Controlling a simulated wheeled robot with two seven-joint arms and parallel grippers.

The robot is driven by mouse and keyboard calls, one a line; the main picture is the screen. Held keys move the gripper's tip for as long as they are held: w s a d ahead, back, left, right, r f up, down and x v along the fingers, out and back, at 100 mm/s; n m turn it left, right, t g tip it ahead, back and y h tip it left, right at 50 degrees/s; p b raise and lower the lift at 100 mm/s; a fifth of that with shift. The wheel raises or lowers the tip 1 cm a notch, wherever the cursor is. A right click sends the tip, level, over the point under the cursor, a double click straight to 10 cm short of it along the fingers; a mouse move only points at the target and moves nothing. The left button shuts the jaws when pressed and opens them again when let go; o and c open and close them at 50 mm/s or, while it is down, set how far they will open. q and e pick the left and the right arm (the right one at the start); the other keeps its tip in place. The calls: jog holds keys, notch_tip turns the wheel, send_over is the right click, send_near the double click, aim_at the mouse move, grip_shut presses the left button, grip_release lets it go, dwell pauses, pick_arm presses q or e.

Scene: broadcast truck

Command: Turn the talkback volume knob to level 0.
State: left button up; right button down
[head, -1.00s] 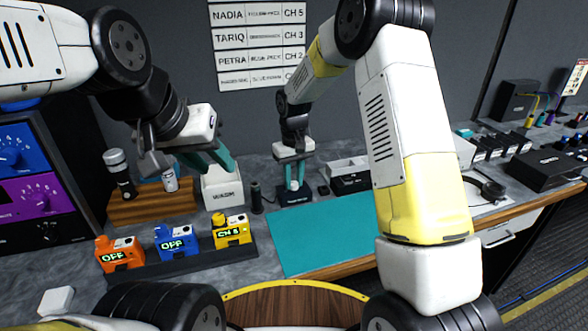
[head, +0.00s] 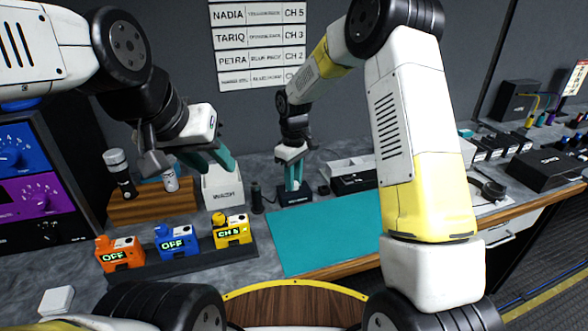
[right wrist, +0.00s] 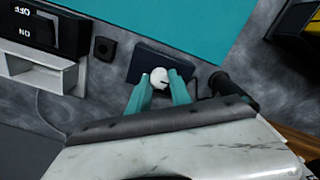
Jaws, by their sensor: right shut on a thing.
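The talkback volume knob is a small white round knob (right wrist: 159,78) with a dark pointer mark, on a dark box (right wrist: 141,62) in the right wrist view. The box (head: 296,195) stands behind the teal mat in the head view. My right gripper (right wrist: 162,86) points down at it, its teal fingers shut on the knob from two sides. The right gripper also shows in the head view (head: 294,180), where its fingers hide the knob. No level marks are readable. My left gripper (head: 222,160) is open and empty, above the counter near the wooden block.
A white bin (head: 222,188) and a small black cylinder (head: 256,197) stand left of the box. Orange, blue and yellow packs (head: 232,230) sit in a dark rack. The teal mat (head: 325,235) is bare. A black switch box (right wrist: 38,28) lies nearby.

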jog(key=c, duration=1.2)
grip_release()
jog(key=shift+o, duration=0.2)
jog(key=shift+r, duration=3.95)
jog(key=shift+d+r, duration=0.1)
jog(key=s+d+r+m+t+y, duration=0.1)
jog(key=s+d+r+m+t, duration=0.15)
jog(key=s+d+r, duration=0.5)
jog(key=s+d+r+m+t+y, duration=0.15)
jog(key=s+d+r+m, duration=0.3)
jog(key=s+r, duration=0.45)
jog(key=s+d+f+m+t, duration=0.1)
jog(key=s+d+m+t, duration=0.1)
jog(key=s, duration=0.8)
jog(key=shift+s+d+m, duration=0.25)
jog(key=shift+s+m, duration=0.05)
jog(key=shift+m, duration=0.1)
